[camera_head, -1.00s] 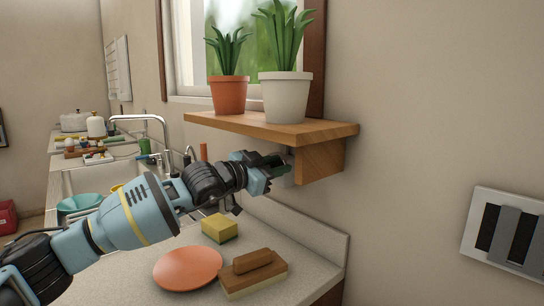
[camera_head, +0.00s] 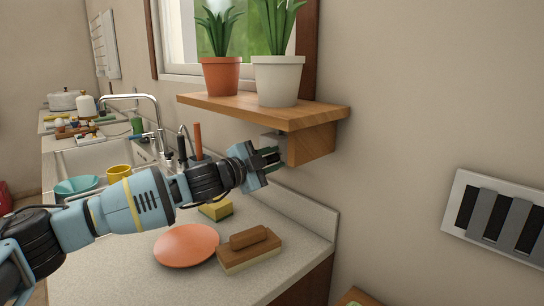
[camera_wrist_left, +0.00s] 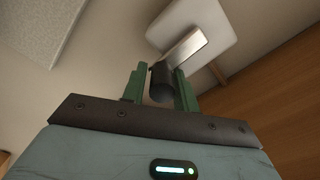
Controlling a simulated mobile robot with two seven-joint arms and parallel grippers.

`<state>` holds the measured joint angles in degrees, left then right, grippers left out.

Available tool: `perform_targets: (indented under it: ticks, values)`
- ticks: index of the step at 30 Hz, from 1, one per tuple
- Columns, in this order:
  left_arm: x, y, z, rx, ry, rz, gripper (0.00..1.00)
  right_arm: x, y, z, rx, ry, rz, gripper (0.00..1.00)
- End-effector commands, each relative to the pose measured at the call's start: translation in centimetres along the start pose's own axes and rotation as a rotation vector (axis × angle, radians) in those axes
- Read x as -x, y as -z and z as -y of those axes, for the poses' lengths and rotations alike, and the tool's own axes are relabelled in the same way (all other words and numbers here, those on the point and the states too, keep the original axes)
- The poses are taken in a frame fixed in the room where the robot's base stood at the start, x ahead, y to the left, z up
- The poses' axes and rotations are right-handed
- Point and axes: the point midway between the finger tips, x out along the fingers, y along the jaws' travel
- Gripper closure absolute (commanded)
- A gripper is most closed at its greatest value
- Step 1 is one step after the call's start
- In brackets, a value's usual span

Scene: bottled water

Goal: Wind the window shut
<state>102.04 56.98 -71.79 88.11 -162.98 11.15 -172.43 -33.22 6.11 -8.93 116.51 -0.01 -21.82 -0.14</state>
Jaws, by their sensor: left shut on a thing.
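The window (camera_head: 240,35) stands behind the shelf at the top; only its lower part shows, so I cannot tell how far open it is. Its winder is on the wall under the shelf; a bit of its pale housing (camera_head: 273,138) shows in the head view. In the left wrist view it has a white base plate (camera_wrist_left: 215,30), a metal crank arm (camera_wrist_left: 183,47) and a dark round knob (camera_wrist_left: 161,84). My left gripper (camera_head: 270,158) is shut on the knob, which sits between its green fingers (camera_wrist_left: 160,80). My right gripper is out of view.
The wooden shelf (camera_head: 225,108) with an orange pot (camera_head: 221,77) and a white pot (camera_head: 278,80) is just above my gripper. Below lie a sponge (camera_head: 216,211), an orange plate (camera_head: 187,245) and a brush (camera_head: 249,252). A slatted wall vent (camera_head: 500,217) is at right.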

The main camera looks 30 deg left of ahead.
Motion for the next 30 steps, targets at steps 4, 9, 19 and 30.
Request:
perform_targets:
  ticks: [4,9,19,30]
  values:
    - [0.06,-0.79,-0.42,-0.009,-0.005,0.017,0.94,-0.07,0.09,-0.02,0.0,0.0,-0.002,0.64]
    - [0.06,-0.85,-0.41,-0.01,-0.005,0.018,0.94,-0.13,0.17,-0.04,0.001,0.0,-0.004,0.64]
    - [0.07,-0.8,-0.27,-0.01,-0.003,0.017,0.57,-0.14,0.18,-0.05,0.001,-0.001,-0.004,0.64]
    - [0.61,-0.53,-0.08,-0.01,0.0,0.01,0.57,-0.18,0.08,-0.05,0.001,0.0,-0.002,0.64]
